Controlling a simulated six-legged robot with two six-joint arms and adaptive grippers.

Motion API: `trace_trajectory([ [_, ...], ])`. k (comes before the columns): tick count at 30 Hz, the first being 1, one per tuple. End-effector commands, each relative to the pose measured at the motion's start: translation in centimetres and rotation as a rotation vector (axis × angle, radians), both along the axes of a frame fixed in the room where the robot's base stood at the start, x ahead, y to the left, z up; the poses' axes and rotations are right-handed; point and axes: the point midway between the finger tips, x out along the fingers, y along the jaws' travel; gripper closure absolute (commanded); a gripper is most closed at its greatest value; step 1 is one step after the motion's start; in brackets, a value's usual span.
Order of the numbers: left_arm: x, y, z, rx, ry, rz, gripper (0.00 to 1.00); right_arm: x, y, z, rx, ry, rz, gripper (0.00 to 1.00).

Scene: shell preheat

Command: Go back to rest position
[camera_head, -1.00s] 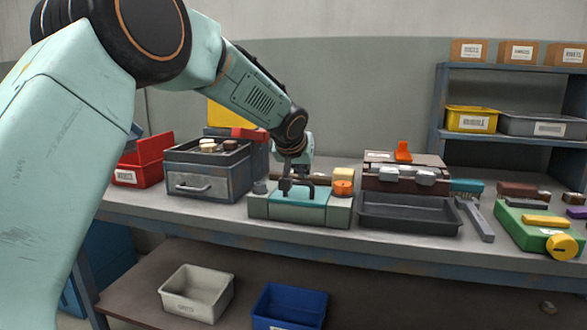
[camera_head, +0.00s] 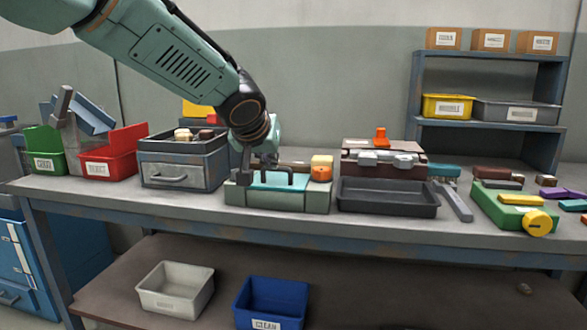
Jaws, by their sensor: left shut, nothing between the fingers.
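My left gripper (camera_head: 263,160) hangs at the end of my left arm, which comes in from the upper left. It is shut and empty, and points down just above and behind the pale green box with a teal top (camera_head: 277,190). A dark handle stands on that box, close to the fingertips; I cannot tell whether they touch. An orange knob with a pale block (camera_head: 321,168) sits at the box's right end. My right gripper is not in view.
A grey drawer box (camera_head: 183,172) and red bin (camera_head: 108,158) stand left on the workbench. A dark tray (camera_head: 387,199) lies right of the pale green box. A green box (camera_head: 513,212) stands farther right. White (camera_head: 176,300) and blue (camera_head: 271,311) bins sit on the lower shelf.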

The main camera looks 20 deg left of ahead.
Motion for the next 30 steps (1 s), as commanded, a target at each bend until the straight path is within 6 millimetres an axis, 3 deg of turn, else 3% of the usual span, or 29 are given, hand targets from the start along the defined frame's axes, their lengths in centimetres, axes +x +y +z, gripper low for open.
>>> trace_trajectory([
  [8, 0.3, -0.5, 0.4, 0.035, -0.013, -0.062, 1.00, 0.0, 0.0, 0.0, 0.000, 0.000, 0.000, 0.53],
  [14, 0.3, -5.3, -1.3, -0.005, -0.085, -0.263, 1.00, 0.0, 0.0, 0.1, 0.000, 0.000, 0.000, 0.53],
  [18, -1.1, -8.3, -6.8, -0.055, -0.062, -0.344, 1.00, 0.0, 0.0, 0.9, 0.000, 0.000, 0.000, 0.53],
  [23, -4.4, -10.3, -14.5, -0.097, 0.011, -0.368, 1.00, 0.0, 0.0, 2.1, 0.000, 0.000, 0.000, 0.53],
  [26, -7.7, -10.8, -19.8, -0.111, 0.084, -0.355, 1.00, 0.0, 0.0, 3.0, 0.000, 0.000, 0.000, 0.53],
  [30, -13.9, -10.7, -26.5, -0.111, 0.212, -0.315, 1.00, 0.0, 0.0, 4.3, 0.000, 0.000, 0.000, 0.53],
])
